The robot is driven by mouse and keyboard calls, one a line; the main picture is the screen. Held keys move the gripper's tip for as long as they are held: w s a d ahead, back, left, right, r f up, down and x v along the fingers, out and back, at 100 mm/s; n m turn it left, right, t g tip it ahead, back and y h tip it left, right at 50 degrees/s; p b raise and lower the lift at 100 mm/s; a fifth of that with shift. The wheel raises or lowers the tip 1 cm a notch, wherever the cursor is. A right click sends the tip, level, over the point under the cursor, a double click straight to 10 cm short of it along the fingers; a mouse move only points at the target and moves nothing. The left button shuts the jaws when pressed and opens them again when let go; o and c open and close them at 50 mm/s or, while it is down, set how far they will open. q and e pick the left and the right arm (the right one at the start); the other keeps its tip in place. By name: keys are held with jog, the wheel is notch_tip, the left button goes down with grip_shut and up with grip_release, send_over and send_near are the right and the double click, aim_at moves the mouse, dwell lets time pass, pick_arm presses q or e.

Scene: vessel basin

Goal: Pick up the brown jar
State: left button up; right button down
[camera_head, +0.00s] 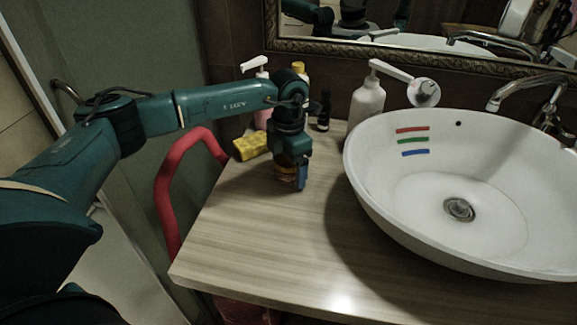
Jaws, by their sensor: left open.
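A small brown jar (285,172) stands on the wooden counter, left of the basin. My left gripper (292,176) points down over the jar, and its fingers reach down around it. The gripper and wrist hide most of the jar, so only a brownish part shows low between the fingers. The jaws are open. I cannot tell whether a finger touches the jar. My right gripper is not in view.
A white vessel basin (375,205) fills the right. A yellow sponge (250,146), a white pump bottle (366,103), a pink-and-white pump bottle (261,115) and a small dark bottle (323,118) stand behind. The front counter (255,240) is clear.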

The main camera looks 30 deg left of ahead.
pick_arm(q)
jog(key=shift+c, duration=0.4)
jog(key=c, duration=1.1)
